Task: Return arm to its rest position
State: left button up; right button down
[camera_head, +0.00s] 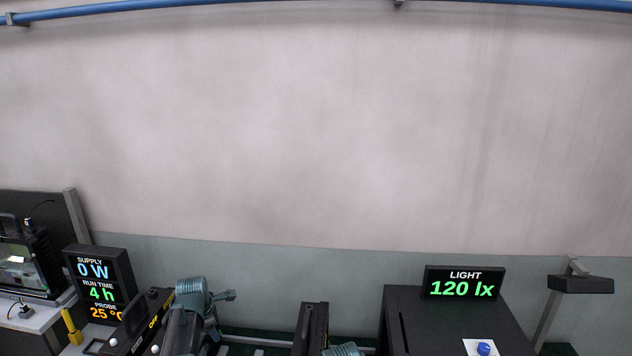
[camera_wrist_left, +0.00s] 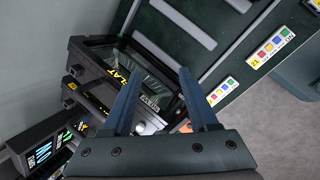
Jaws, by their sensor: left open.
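My left arm (camera_head: 193,300) rises from the bottom edge in the head view, left of the middle, its teal wrist end up beside the displays. My left gripper (camera_wrist_left: 159,78) shows in the left wrist view with its two blue fingers spread apart and nothing between them. Past the fingers lies a dark box with a glass-like top (camera_wrist_left: 135,62) and yellow lettering. I cannot tell how far the fingertips are above it. A small teal part (camera_head: 343,349), probably of my right arm, shows at the bottom edge. My right gripper is not seen.
A display reading 0 W, 4 h and 25 °C (camera_head: 100,285) stands at left. A black cabinet (camera_head: 440,325) with a 120 lx display (camera_head: 464,284) stands at right, near a dark lamp head (camera_head: 580,285). A green rack (camera_wrist_left: 215,95) with coloured labels shows in the wrist view.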

pick_arm(q)
jog(key=s+d+f+m+g+b, duration=0.2)
jog(key=s+d+f+m+b, duration=0.5)
jog(key=s+d+m, duration=0.5)
jog(key=s+d+f+m+g+b, duration=0.2)
jog(key=s+d+f+m+b, duration=0.4)
jog(key=s+d+f+m, duration=0.4)
jog(key=s+d+m, duration=0.3)
jog(key=s+m, duration=0.2)
jog(key=m, duration=0.1)
jog(key=shift+d+m+g+y+b, duration=0.3)
jog(key=shift+y+b, duration=0.05)
jog(key=shift+y, duration=0.05)
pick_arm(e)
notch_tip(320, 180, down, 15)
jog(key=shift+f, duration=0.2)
